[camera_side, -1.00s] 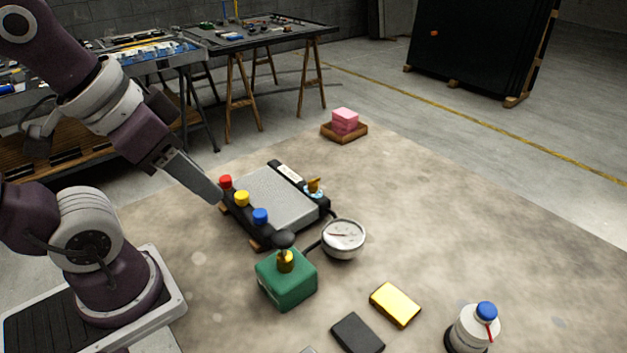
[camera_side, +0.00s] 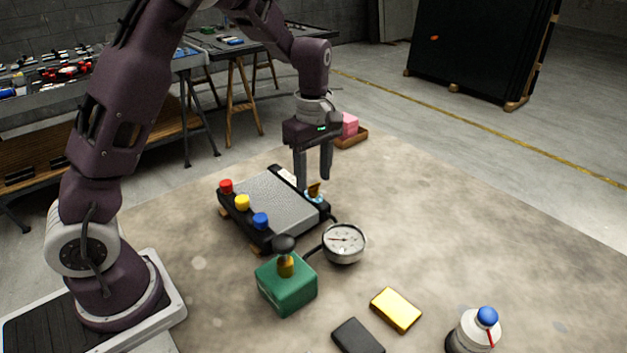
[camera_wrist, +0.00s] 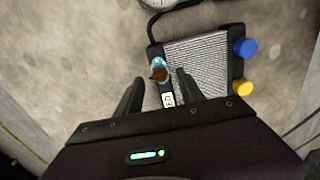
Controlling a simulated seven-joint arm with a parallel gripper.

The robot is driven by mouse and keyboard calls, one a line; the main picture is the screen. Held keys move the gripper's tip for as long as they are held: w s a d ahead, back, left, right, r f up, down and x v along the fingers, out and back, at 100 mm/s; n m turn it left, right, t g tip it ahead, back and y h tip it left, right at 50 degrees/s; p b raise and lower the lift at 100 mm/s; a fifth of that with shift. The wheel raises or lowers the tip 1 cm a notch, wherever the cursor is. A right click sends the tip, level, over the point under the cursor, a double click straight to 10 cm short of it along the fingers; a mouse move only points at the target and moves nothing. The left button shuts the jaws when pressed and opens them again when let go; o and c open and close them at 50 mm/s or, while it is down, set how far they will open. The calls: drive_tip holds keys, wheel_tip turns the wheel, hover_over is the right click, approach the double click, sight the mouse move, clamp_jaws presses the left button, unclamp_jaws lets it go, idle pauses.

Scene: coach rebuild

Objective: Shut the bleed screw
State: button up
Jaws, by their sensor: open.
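The bleed screw (camera_side: 315,190) is a small brass-coloured tab on a pale blue base at the right corner of the radiator-like unit (camera_side: 268,200). It also shows in the wrist view (camera_wrist: 158,73), ahead of my fingers and between their lines. My gripper (camera_side: 314,183) points down over that corner, its two fingers apart and empty. In the wrist view my gripper (camera_wrist: 155,90) has its fingers on either side of the screw's line. The side view does not settle whether a finger touches the unit. The gauge (camera_side: 344,242) has its needle pointing left of centre.
Red (camera_side: 226,186), yellow (camera_side: 242,202) and blue (camera_side: 261,220) caps line the unit's left side. Pink blocks (camera_side: 349,125) sit behind.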

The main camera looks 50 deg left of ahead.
wheel_tip(320, 180, down, 2)
drive_tip(key=shift+c, duration=0.3)
clamp_jaws()
